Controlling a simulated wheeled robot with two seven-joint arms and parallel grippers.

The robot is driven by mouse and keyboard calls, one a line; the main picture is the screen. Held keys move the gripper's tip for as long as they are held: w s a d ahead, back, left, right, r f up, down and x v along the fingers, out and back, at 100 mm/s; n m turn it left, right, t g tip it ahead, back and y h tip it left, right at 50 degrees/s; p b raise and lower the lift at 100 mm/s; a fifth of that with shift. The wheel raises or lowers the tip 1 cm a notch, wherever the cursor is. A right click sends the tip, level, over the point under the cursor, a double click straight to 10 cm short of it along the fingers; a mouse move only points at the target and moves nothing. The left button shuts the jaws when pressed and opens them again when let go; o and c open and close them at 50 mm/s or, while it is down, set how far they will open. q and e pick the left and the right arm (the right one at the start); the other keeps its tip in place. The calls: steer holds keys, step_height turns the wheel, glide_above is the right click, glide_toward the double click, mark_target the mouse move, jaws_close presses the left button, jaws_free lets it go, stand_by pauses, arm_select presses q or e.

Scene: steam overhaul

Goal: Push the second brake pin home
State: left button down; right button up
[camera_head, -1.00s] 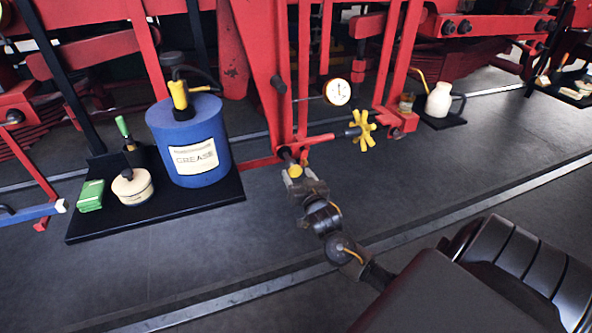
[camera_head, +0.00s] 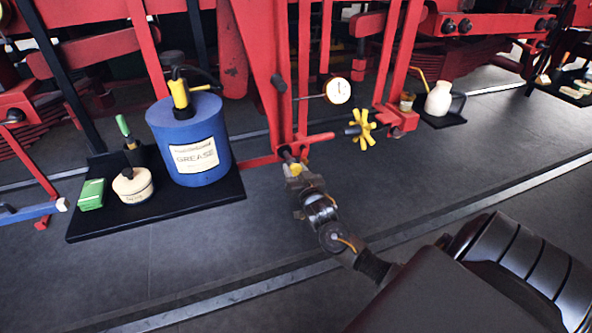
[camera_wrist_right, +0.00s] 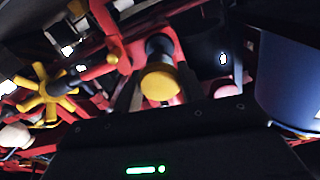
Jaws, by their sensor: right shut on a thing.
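The brake pin has a yellow head (camera_head: 296,168) and sits at the foot of the red upright brake frame (camera_head: 287,100). My right gripper (camera_head: 295,176) comes in from the lower right and is shut on the pin at its yellow head. In the right wrist view the round yellow head (camera_wrist_right: 160,82) faces me, with a grey-blue shank (camera_wrist_right: 158,47) behind it running toward the red linkage (camera_wrist_right: 110,40). How deep the pin sits is hidden. I cannot make out another brake pin clearly. My left gripper is not in view.
A red bar (camera_head: 318,137) and yellow star handwheel (camera_head: 361,126) are right of the pin. A blue grease drum (camera_head: 185,140) stands on a black mat (camera_head: 150,220) at left. A white jug (camera_head: 439,98) stands at right. Dark floor (camera_head: 440,170) in front is clear.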

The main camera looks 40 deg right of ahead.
mark_target(292, 163)
steer(key=b+x, duration=0.1)
steer(key=x, duration=0.4)
jaws_close()
steer(key=shift+w+d, duration=0.15)
steer(key=shift+w, duration=0.1)
steer(key=shift+r, duration=0.2)
steer(key=o, duration=1)
jaws_free()
steer(key=o, duration=0.3)
steer(key=shift+w+f, duration=0.15)
steer(key=shift+f, duration=0.05)
